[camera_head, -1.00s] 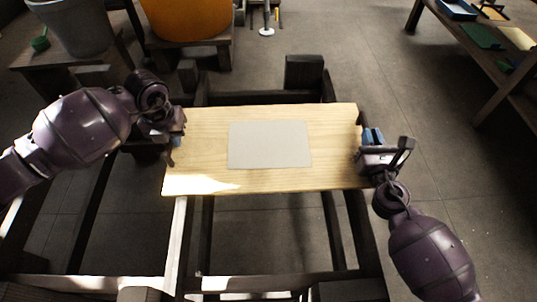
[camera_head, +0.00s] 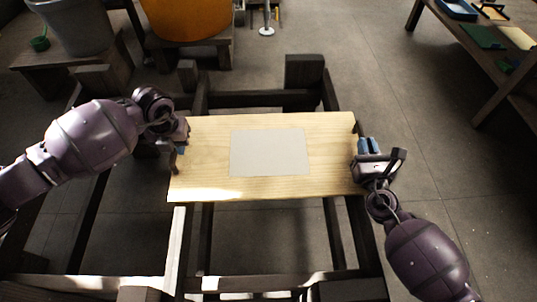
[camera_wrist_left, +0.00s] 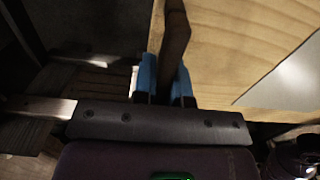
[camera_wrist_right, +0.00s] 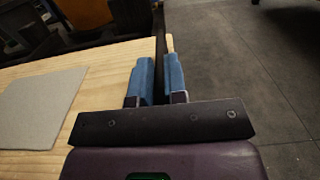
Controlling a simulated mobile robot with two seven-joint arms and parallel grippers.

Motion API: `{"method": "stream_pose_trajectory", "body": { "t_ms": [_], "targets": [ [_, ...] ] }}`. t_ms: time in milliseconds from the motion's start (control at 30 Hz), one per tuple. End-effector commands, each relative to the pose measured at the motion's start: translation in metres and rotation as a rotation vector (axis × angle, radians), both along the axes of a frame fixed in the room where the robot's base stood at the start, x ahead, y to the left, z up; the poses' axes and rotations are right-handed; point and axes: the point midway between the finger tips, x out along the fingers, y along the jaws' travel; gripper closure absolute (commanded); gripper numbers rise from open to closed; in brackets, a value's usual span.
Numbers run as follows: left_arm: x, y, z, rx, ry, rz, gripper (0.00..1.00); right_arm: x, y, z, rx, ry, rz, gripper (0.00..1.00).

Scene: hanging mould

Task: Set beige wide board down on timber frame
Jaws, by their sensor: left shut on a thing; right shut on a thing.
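The beige wide board (camera_head: 215,185) is a pale wooden panel with a grey sheet (camera_head: 269,152) on its middle. It lies about level over the dark timber frame (camera_head: 262,98); I cannot tell whether it touches the frame. My left gripper (camera_head: 180,147) is shut on the board's left end, and its blue fingers (camera_wrist_left: 165,80) show there in the left wrist view. My right gripper (camera_head: 366,150) is shut at the right end, its blue fingers (camera_wrist_right: 157,75) by a dark upright piece on the board's edge in the right wrist view.
An orange tub (camera_head: 186,18) and a grey bucket (camera_head: 76,25) stand on wooden stands behind. A wooden table (camera_head: 500,65) with trays is at the back right. Open floor (camera_head: 440,140) lies right of the frame.

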Motion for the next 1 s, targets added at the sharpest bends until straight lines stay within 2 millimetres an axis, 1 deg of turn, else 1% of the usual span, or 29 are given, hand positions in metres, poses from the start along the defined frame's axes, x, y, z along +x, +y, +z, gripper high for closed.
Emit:
{"method": "stream_pose_trajectory", "body": {
  "t_ms": [67,100,267,767,867,1000],
  "targets": [
    [0.001,0.001,-0.002,0.002,-0.003,0.003,1.00,0.001,-0.001,-0.003,-0.003,-0.001,-0.002,1.00],
    [0.001,0.001,-0.004,0.003,-0.002,0.003,0.86,0.000,-0.001,-0.004,-0.003,0.000,-0.002,0.86],
    [0.000,0.001,-0.004,0.002,-0.001,0.002,0.62,0.000,-0.001,-0.004,-0.001,0.000,-0.002,0.62],
    [0.000,0.000,-0.002,0.000,-0.001,0.000,0.62,0.000,0.000,-0.004,0.000,0.000,0.000,0.62],
    [0.000,0.000,0.004,0.000,-0.002,0.000,0.62,0.000,0.000,-0.004,0.000,0.000,0.000,0.62],
    [-0.001,0.000,0.024,0.000,-0.004,-0.002,0.62,0.000,0.000,-0.004,0.000,0.000,0.000,0.62]
  ]
}}
